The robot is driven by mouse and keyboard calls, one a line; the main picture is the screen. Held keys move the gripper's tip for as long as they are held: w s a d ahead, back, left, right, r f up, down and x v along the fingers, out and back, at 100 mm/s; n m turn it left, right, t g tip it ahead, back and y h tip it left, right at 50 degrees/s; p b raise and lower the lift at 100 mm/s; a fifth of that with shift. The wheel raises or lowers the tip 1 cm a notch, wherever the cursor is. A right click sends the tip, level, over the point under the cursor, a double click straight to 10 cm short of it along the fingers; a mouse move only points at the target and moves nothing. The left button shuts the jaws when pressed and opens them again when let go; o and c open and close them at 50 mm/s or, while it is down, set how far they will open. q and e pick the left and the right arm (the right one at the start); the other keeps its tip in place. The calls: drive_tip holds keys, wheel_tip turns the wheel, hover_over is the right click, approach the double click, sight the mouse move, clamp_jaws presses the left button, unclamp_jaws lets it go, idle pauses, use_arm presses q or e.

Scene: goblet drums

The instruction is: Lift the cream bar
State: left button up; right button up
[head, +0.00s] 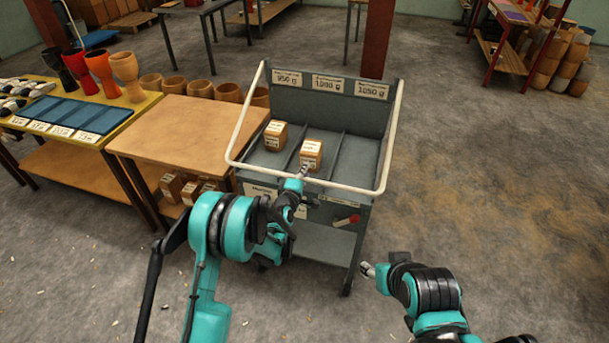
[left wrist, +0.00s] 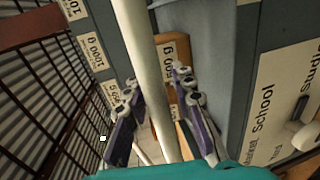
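The cream bar (head: 338,186) is a bent tube around the grey cart's tray, with its front run crossing above the cart's front edge. In the left wrist view the bar (left wrist: 142,50) runs from the top down between my two finger pads. My left gripper (head: 303,170) is at the front run, left of its middle. In the left wrist view the left gripper (left wrist: 156,78) is open, one finger on each side of the bar, with gaps visible. My right gripper (head: 369,270) is low, right of the cart, away from the bar; its finger opening is too small to judge.
The grey cart (head: 360,150) holds two brown boxes, one at the left (head: 275,136) and one in the middle (head: 311,154), just behind my left gripper. A wooden table (head: 190,130) stands close on the left. The floor right of the cart is free.

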use_arm(q)
drive_tip(key=shift+w, duration=0.15)
clamp_jaws()
